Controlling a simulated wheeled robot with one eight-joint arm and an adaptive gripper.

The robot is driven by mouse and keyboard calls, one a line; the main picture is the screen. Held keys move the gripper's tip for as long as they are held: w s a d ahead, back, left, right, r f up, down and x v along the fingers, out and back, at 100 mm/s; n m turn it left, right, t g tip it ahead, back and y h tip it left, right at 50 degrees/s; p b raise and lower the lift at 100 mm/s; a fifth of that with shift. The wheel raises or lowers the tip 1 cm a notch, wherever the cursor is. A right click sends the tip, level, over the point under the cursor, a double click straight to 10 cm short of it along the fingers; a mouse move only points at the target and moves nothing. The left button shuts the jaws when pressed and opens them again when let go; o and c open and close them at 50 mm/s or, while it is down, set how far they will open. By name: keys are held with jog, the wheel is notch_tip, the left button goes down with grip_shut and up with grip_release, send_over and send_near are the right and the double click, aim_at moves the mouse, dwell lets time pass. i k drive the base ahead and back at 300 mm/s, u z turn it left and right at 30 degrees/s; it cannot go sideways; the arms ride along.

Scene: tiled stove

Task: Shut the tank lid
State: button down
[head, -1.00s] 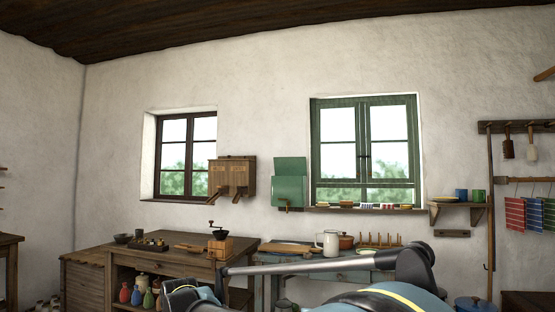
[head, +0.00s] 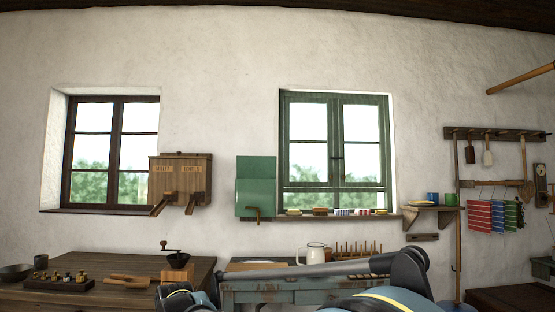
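The green tank (head: 255,197) hangs on the white wall between the two windows, with a small brown tap low on its front. Its lid (head: 257,166) is a flat green panel standing up at the back of the tank's top, so the tank looks open. My arm crosses the bottom of the head view, below the tank and in front of the tables. The fingers of my gripper do not show, so I cannot see whether they are open or shut. Nothing of my arm touches the tank.
A wooden dispenser (head: 180,180) with two chutes hangs left of the tank. The green window (head: 336,150) and its sill of small items are close on the right. Below stand a wooden table (head: 110,297) with a coffee grinder (head: 176,262) and a worn blue table (head: 290,291) with a white jug (head: 316,253).

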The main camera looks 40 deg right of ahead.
aim_at(247, 168)
jog(key=z, duration=0.55)
jog(key=i, duration=0.8)
jog(key=z, duration=0.85)
jog(key=i, duration=0.35)
jog(key=z, duration=0.2)
